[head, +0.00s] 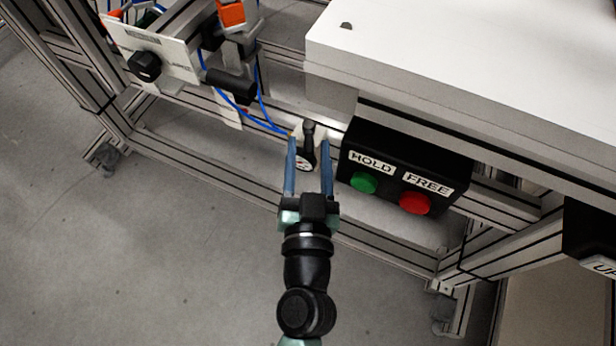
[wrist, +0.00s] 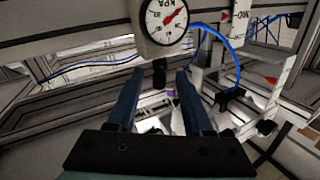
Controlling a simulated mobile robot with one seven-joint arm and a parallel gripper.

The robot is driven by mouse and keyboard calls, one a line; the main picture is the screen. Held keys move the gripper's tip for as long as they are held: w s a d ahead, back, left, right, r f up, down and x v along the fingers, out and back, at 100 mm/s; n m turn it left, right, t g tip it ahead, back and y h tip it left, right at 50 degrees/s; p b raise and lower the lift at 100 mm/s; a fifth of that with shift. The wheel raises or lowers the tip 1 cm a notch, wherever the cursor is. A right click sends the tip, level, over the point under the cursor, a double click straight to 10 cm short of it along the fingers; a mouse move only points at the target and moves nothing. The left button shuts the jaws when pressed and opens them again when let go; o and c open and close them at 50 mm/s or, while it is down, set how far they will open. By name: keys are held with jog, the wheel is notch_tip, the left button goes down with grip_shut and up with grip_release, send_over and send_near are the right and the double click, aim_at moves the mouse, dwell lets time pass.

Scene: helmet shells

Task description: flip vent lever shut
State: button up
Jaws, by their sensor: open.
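A small black part that looks like the vent lever (head: 309,131) sticks out by a white-faced round pressure gauge (head: 304,163) on the frame's rail. In the wrist view the black part (wrist: 159,72) shows just under the gauge (wrist: 166,18), between the fingertips. My gripper (head: 308,143) is open, its two blue fingers on either side of the gauge and black part in the head view. In the wrist view my gripper (wrist: 159,76) holds nothing. I cannot tell whether a finger touches the lever, or the lever's exact angle.
A black box with a green HOLD button (head: 364,183) and a red FREE button (head: 415,203) sits close to the right. Blue hoses (head: 240,110) run to the left of the gauge. A white worktop (head: 470,60) overhangs at upper right. A white panel with a black knob (head: 145,66) stands upper left.

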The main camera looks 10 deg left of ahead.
jog(key=s+d+b, duration=0.1)
jog(key=s+b, duration=0.4)
jog(key=s, duration=0.7)
jog(key=shift+s+d, duration=0.2)
